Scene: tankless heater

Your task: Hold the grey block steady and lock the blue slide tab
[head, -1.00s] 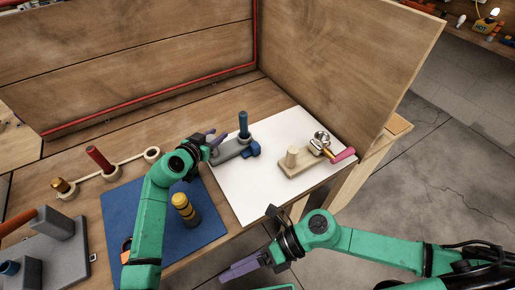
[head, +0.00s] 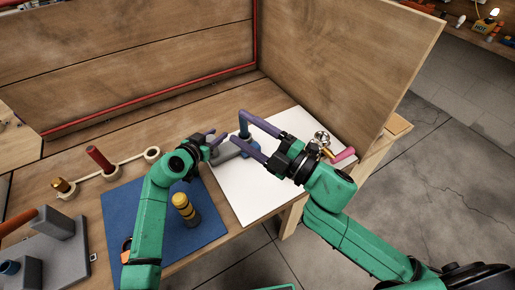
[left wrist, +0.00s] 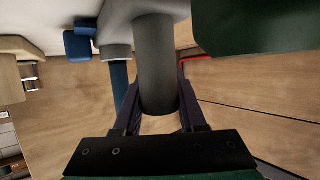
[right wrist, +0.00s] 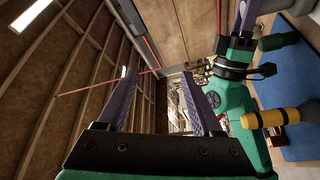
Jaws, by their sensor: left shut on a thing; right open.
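The grey block (head: 233,153) sits on the white board, with a blue upright post (head: 243,128) on it. In the left wrist view my left gripper (left wrist: 158,105) is shut around the block's grey cylinder (left wrist: 156,60). The blue slide tab (left wrist: 78,45) shows there beside the block's grey body (left wrist: 140,8); in the head view my right gripper hides most or all of it. My right gripper (head: 240,127) is open, its fingers spread near the blue post. In the right wrist view nothing is held between its fingers (right wrist: 157,78).
A yellow-banded cylinder (head: 184,208) stands on the blue mat (head: 205,232). A wooden back wall (head: 150,60) and side panel (head: 345,60) bound the bench.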

